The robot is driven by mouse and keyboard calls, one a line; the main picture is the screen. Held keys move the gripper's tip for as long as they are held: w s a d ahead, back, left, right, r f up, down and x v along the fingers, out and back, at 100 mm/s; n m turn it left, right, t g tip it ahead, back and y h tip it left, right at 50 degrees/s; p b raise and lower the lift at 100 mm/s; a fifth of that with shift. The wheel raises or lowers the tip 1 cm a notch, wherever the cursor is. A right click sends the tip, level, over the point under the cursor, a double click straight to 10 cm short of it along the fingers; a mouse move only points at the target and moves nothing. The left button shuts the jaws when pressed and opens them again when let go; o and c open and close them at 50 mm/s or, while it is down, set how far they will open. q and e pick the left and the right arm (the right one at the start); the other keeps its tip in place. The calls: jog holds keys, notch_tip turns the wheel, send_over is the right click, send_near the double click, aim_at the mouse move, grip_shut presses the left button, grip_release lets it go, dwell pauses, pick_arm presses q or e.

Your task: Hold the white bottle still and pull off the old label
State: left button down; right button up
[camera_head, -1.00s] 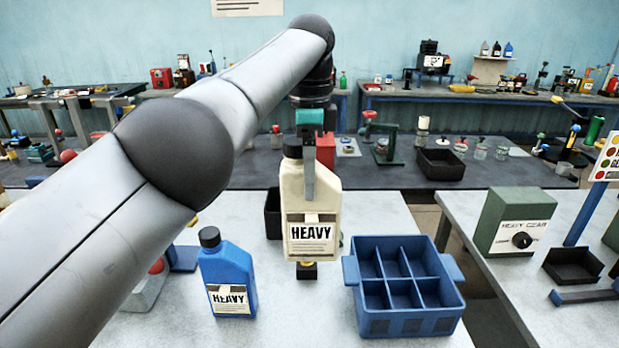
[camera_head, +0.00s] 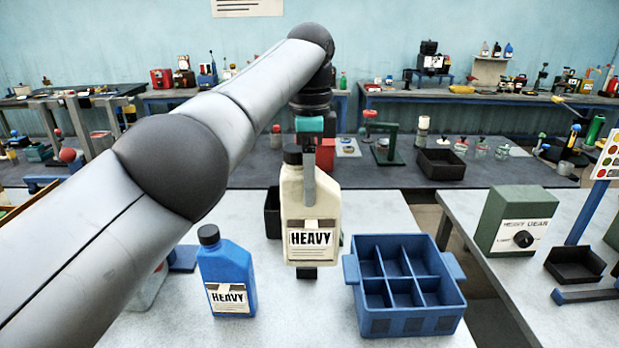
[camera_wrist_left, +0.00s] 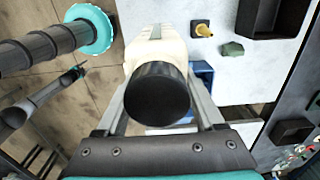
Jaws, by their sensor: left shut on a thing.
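The white bottle (camera_head: 293,205) stands upright at the middle of the head view, with a black cap and a HEAVY label (camera_head: 311,240) on its front. A pale patch shows at the label's top edge. My left gripper (camera_head: 309,178) is shut on the bottle's upper part, one finger running down its front. The wrist view shows the black cap (camera_wrist_left: 157,93) between the fingers and the white body beyond it. A dark block (camera_head: 307,272) shows just below the bottle; I cannot tell whether they touch. My right gripper is not in view.
A blue bottle (camera_head: 228,275) with a HEAVY label stands to the left. A blue divided crate (camera_head: 410,325) with empty compartments stands to the right. A black bin (camera_head: 272,214) is partly hidden behind the white bottle. The table (camera_head: 180,325) has free room at the front.

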aim_at(310, 258)
pick_arm(q)
jog(key=shift+f+b, duration=1.75)
jog(key=shift+f, duration=2.95)
jog(key=shift+f+b, duration=0.4)
jog(key=shift+f, duration=3.9)
